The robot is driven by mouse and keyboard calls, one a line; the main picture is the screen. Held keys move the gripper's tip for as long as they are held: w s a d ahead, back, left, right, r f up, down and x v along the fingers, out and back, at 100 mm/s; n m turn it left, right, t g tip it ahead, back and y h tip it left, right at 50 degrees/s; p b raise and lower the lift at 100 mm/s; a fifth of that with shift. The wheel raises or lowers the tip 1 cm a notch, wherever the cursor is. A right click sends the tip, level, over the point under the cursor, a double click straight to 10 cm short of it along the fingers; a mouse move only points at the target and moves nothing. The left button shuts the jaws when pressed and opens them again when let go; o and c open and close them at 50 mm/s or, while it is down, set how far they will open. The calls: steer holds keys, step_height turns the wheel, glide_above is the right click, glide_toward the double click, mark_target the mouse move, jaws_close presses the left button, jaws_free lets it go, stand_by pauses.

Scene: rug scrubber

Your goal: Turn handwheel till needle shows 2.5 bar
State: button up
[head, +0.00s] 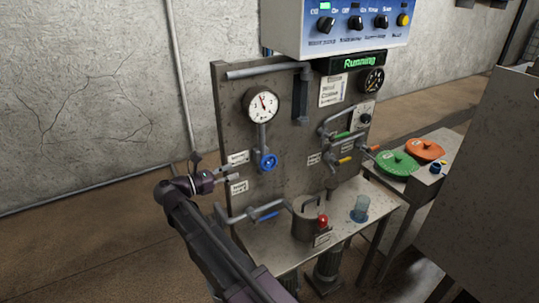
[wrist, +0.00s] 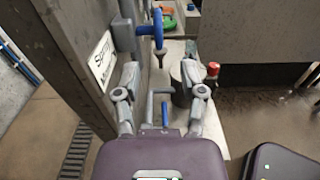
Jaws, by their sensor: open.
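The blue handwheel (head: 267,161) sits on a grey pipe below the round white gauge (head: 262,105) on the upright panel. The gauge's needle points up and slightly left; its figures are too small to read surely. My gripper (head: 236,174) is open and empty, to the left of the handwheel and a little lower, apart from it. In the wrist view the handwheel (wrist: 152,27) shows edge-on beyond the open fingers (wrist: 164,82), near the top.
A steel pot (head: 307,218) with a red knob and a blue cup (head: 360,208) stand on the bench below. A blue lever (head: 265,215) sits on the lower pipe. Green (head: 394,163) and orange (head: 425,149) lids lie at right. A lit display (head: 359,62) reads "Running".

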mark_target(261, 161)
steer(key=shift+w, duration=0.15)
steer(key=shift+w, duration=0.1)
steer(key=shift+x, duration=6.8)
steer(key=shift+r, duration=0.1)
jaws_close()
